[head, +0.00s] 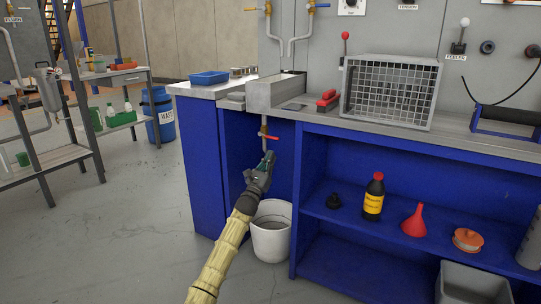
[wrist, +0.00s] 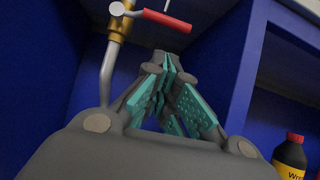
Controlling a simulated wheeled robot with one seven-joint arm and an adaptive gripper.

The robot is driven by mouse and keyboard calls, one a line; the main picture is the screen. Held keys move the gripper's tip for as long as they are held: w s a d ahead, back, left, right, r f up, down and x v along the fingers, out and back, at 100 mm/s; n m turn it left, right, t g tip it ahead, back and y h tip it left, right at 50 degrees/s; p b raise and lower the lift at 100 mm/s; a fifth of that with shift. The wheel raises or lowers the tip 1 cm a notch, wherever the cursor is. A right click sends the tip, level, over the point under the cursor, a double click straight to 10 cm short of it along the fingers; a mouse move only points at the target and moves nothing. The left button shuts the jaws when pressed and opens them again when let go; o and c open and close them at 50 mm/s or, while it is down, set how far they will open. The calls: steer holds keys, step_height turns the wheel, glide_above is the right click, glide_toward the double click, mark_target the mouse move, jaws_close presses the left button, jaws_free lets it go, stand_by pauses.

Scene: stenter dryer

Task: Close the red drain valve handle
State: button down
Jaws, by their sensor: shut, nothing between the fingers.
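The red drain valve handle (head: 269,137) sits on a brass valve on a thin pipe below the grey sink box, in the gap between the blue cabinets. In the wrist view the red handle (wrist: 167,20) points sideways to the right from the brass valve body (wrist: 118,28), across the pipe. My gripper (head: 268,160) is just below the handle in the head view. In the wrist view my gripper (wrist: 165,65) is shut and empty, with the handle above its fingertips. The two look apart, but the exact gap is hard to tell.
A white bucket (head: 271,236) stands on the floor under the valve, beside my arm. The blue cabinet wall (head: 208,165) is on the left. A shelf (head: 340,212) on the right holds a black bottle (head: 373,200) and a red funnel (head: 414,222).

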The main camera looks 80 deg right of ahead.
steer(key=f+p+v, duration=0.1)
steer(key=p+v, duration=0.1)
steer(key=v, duration=0.7)
steer(key=shift+d, duration=0.35)
steer(key=shift+w, duration=0.1)
